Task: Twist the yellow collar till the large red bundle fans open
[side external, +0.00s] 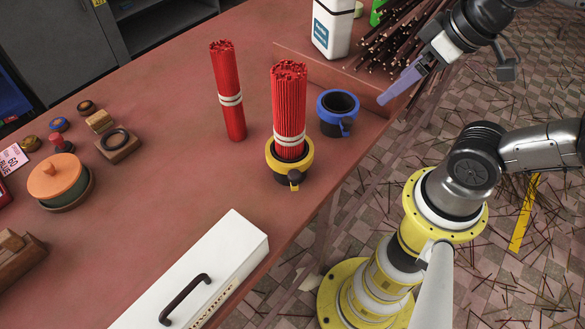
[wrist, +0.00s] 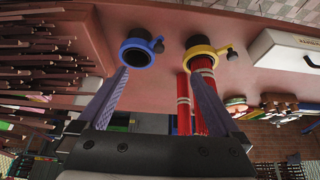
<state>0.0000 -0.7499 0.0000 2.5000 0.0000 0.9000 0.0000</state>
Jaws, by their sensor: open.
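The yellow collar (side external: 272,160) sits around the foot of the large red bundle (side external: 289,110), near the table's front edge. The bundle stands upright, a tight column with a pale double band. The collar's dark side knob (side external: 295,177) faces the front edge. My gripper (side external: 384,98) is open and empty, above the table edge to the right of the collar. In the wrist view, the tips of my gripper (wrist: 159,72) are spread wide. The yellow collar (wrist: 200,44) lies beyond the right finger, which partly hides the large bundle (wrist: 204,64).
A blue collar (side external: 325,103) on a dark empty cup stands between my gripper and the yellow collar. A thinner red bundle (side external: 228,90) stands behind left. A white box (side external: 195,275) with a handle lies at front. Dark sticks (side external: 395,40) and a white bottle (side external: 333,25) are at the back.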

